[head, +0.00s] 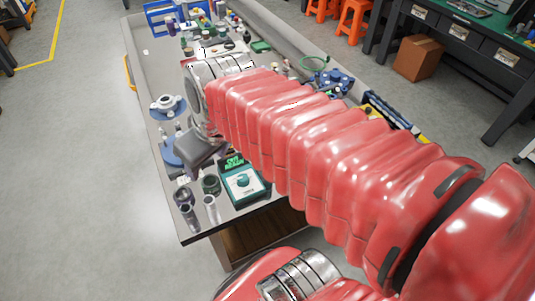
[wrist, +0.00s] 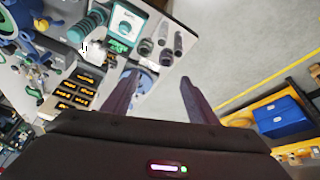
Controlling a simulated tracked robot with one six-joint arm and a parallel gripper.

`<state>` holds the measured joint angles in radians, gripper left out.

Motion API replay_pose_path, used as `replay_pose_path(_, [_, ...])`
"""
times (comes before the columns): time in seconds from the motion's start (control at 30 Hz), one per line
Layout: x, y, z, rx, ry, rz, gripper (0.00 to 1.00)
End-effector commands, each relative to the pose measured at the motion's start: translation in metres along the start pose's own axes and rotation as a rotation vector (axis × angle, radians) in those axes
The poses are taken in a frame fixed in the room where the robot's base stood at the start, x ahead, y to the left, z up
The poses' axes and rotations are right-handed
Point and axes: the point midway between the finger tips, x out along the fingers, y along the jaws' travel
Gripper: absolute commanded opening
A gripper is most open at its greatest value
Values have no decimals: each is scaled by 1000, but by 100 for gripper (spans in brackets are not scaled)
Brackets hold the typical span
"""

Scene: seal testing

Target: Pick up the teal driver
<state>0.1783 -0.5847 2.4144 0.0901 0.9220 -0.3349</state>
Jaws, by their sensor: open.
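A teal ribbed handle (wrist: 88,26), which looks like the teal driver, lies near the top left of the wrist view beside a teal box with a dial. I cannot make out its full length or tip. I cannot pick it out in the head view, where my red arm covers much of the bench. My gripper (wrist: 158,76) is open and empty, its two dark fingers apart in the wrist view. The handle is to the left of and beyond the fingertips, not between them. A blue-and-grey round part (wrist: 144,80) shows behind the left finger.
The teal dial box (head: 243,183) sits near the bench's front end. Several dark and metal cylinders stand beside it, including a dark one (head: 183,197). A blue-based flange (head: 168,105) is farther back. A dark tray with yellow labels (wrist: 79,92) lies left of the fingers.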

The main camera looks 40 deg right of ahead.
Motion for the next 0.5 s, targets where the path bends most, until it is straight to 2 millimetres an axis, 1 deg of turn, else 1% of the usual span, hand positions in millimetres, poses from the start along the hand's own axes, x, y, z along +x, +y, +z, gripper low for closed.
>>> replay_pose_path(0.03, [5, 13, -2, -9, -21, -4, 53])
replay_pose_path(0.27, [24, 66, -10, -98, -69, -49, 53])
replay_pose_path(0.47, [42, 118, -7, -171, -82, -99, 53])
replay_pose_path(0.5, [46, 130, -6, -185, -80, -109, 53])
